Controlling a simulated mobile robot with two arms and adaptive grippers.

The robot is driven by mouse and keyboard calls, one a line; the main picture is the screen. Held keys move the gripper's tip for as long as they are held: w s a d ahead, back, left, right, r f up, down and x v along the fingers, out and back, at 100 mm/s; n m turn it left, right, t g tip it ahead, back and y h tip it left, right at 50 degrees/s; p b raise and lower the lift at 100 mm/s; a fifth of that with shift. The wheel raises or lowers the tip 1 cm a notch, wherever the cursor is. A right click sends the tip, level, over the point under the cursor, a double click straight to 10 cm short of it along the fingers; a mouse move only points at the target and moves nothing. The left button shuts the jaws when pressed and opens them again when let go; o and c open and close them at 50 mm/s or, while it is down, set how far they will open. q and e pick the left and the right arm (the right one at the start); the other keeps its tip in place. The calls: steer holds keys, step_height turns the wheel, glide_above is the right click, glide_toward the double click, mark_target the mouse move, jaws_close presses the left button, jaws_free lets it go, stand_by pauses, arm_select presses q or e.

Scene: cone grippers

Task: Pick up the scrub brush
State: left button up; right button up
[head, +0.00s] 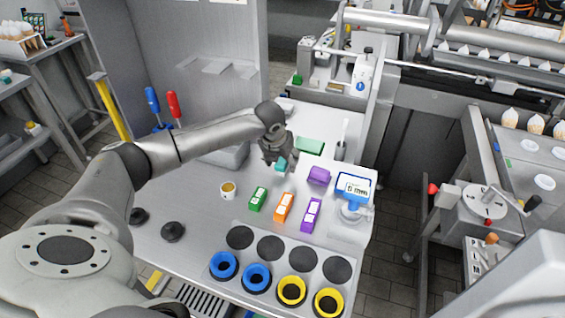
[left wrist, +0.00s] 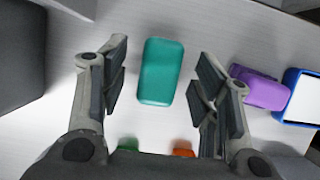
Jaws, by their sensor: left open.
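My left gripper (head: 279,160) is open above the white worktop. In the left wrist view its two fingers (left wrist: 160,95) stand apart on either side of a teal rounded block (left wrist: 161,71), touching neither side as far as I can tell. The teal block also shows in the head view (head: 282,164), partly hidden by the gripper. A purple piece with a stepped shape (head: 319,175) lies to its right, outside the fingers (left wrist: 260,88). No bristles show, so I cannot tell for certain which piece is the scrub brush. My right gripper is not in view.
Green (head: 257,199), orange (head: 284,207) and purple (head: 310,215) boxes lie nearer me. A blue-framed sign (head: 354,187) stands at the right. A green block (head: 309,145) and a holder with a white handle (head: 341,148) are behind. A small cup (head: 228,190) stands left.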

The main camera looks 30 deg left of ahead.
arm_select(q)
steer(key=shift+w+a+f, duration=0.1)
steer(key=shift+w+f, duration=0.15)
steer(key=shift+f, duration=0.45)
steer(key=shift+r, duration=0.1)
steer(key=c, duration=1.2)
steer(key=shift+r, duration=0.1)
steer(key=shift+r, duration=0.25)
step_height(320, 180, up, 2)
steer(key=shift+w+r+b, duration=0.1)
steer(key=shift+b, duration=0.55)
steer(key=s+d+r, duration=0.1)
steer(key=s+r, duration=0.2)
steer(key=s, duration=0.1)
steer(key=s+d+r+b, duration=0.1)
steer(key=s+d+r, duration=0.1)
steer(key=s, duration=0.3)
steer(key=s+d+r+b, duration=0.1)
steer(key=s+r, duration=0.3)
steer(key=r, duration=0.1)
steer(key=shift+s+d, duration=0.2)
steer(key=shift+d, duration=0.2)
